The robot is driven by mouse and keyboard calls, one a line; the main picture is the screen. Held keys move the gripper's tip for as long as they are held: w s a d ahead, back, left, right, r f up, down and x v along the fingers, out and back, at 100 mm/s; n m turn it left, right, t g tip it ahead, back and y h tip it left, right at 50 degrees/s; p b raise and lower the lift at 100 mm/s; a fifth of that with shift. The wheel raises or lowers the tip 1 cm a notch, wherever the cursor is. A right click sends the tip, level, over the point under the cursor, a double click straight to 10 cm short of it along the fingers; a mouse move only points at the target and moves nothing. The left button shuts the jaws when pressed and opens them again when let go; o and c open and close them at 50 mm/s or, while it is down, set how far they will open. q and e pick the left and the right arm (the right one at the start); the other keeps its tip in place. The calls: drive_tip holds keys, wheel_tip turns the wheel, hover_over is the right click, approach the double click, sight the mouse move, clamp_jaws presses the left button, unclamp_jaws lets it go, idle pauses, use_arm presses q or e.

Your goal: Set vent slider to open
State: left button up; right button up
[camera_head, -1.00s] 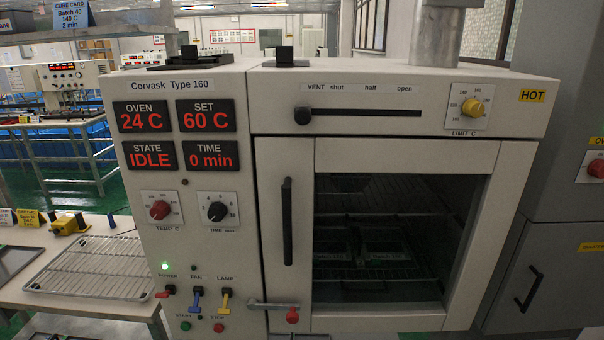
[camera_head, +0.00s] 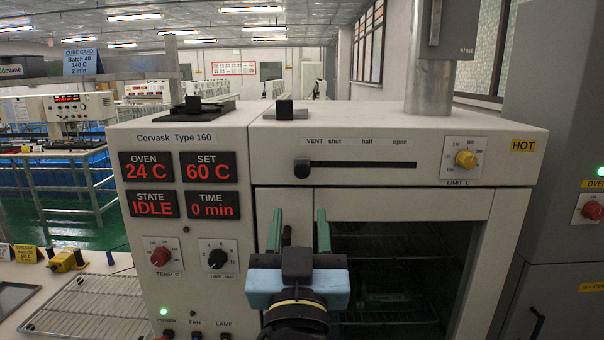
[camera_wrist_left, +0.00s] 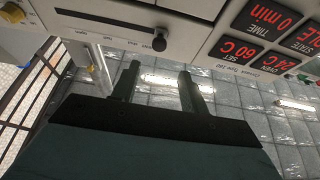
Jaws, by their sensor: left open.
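The vent slider's black knob (camera_head: 302,168) sits at the left end of its dark slot (camera_head: 362,165), by the "shut" mark on the oven's upper front panel. The "open" mark is at the slot's right end. My left gripper (camera_head: 299,228) is open and empty, below the knob and in front of the oven door, its green fingers pointing up. In the left wrist view the knob (camera_wrist_left: 159,43) shows above the fingertips of the gripper (camera_wrist_left: 160,70), apart from them. My right gripper is not in view.
The oven (camera_head: 400,190) has a red TEMP dial (camera_head: 160,257), a black TIME dial (camera_head: 217,259) and a yellow LIMIT dial (camera_head: 466,159). A wire rack (camera_head: 90,305) lies at the left. A metal pipe (camera_head: 430,75) rises behind the oven top.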

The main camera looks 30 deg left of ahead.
sight(302, 171)
use_arm(q)
drive_tip(key=p+x, duration=0.3)
drive_tip(key=x, duration=0.8)
drive_tip(key=shift+w+p, duration=0.15)
drive_tip(key=shift+p, duration=0.2)
drive_tip(key=shift+w+a+r, duration=0.15)
drive_tip(key=shift+w+a, duration=0.05)
drive_tip(key=shift+w, duration=0.15)
clamp_jaws()
